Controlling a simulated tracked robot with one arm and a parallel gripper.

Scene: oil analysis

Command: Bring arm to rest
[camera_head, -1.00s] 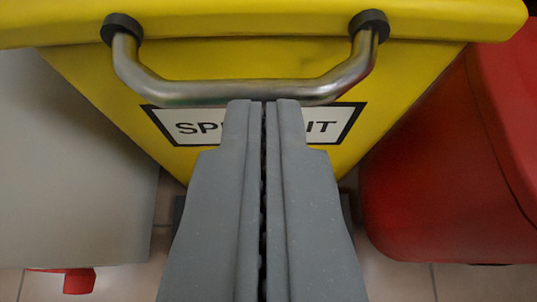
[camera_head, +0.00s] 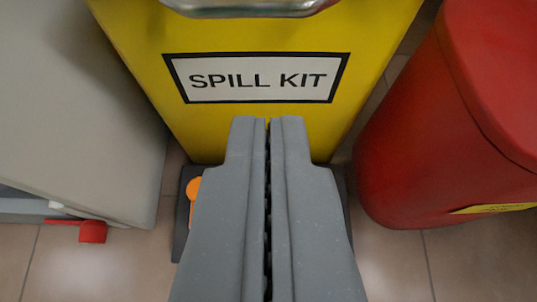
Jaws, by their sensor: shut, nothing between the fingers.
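My gripper (camera_head: 269,122) is in the lower middle of the view. Its two grey fingers are pressed together with nothing between them. It points toward the front of a yellow spill kit bin (camera_head: 215,135). The fingertips appear just below the bin's white "SPILL KIT" label (camera_head: 258,79). I cannot tell how far the tips are from the bin.
The bin's metal handle (camera_head: 250,8) shows at the top edge. A grey cabinet (camera_head: 80,100) with a red knob (camera_head: 92,232) stands left. A red container (camera_head: 430,150) stands right. A dark base with an orange part (camera_head: 193,188) lies behind my gripper. Tiled floor (camera_head: 90,270) shows below.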

